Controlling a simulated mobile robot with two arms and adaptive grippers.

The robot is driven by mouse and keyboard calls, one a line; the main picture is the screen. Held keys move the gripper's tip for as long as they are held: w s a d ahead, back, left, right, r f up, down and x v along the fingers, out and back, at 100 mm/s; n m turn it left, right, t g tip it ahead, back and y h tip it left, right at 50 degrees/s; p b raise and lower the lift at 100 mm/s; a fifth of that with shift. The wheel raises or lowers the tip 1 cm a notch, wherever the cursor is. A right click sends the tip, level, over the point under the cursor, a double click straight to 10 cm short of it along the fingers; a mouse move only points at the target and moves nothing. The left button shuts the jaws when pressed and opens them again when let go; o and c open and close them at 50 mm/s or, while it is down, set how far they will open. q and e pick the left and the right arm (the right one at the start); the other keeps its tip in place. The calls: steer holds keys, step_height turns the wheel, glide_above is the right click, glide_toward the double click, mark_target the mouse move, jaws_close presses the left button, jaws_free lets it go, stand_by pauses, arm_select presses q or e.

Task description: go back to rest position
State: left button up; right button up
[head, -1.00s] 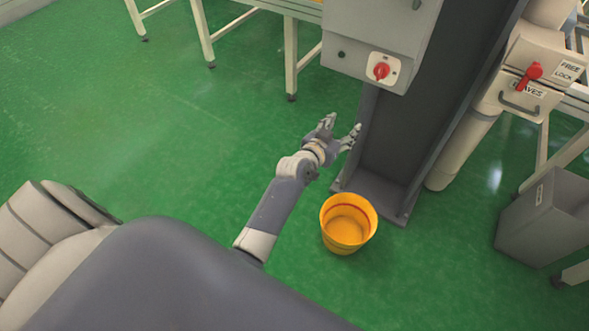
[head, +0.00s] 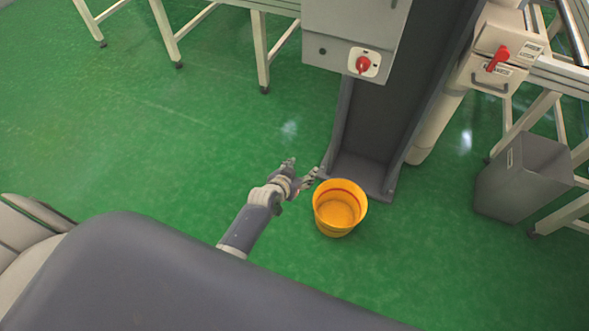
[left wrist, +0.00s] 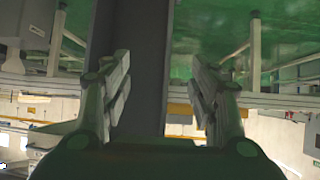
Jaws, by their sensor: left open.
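My left gripper (head: 301,175) is near the middle of the head view, above the green floor, just left of the foot of a dark grey column. It is open and empty. Its two fingers also show in the left wrist view (left wrist: 160,95), spread apart with the dark column behind the gap and nothing between them. My right gripper does not show in either view.
A yellow bucket (head: 340,208) stands on the floor right of my left gripper. The dark column (head: 372,175) carries a box with a red switch (head: 363,65). A grey bin (head: 522,180) stands at right. The green floor (head: 120,140) at left is clear.

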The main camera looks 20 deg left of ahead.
arm_select(q)
steer(key=shift+s+f, duration=0.2)
stand_by(0.5)
steer(key=s+f+g, duration=0.3)
steer(key=s+f, duration=0.8)
steer(key=f, duration=0.1)
steer(key=s+a+f+g, duration=0.1)
steer(key=s+f, duration=0.4)
steer(key=s, duration=0.7)
steer(key=s+a+f+m+g+y, duration=0.1)
steer(key=s+f, duration=0.4)
steer(key=s, duration=0.7)
steer(key=s+a+f+g, duration=0.2)
steer(key=s+f+g, duration=0.3)
steer(key=s, duration=0.7)
steer(key=shift+s+a+f, duration=0.35)
steer(key=shift+s, duration=0.05)
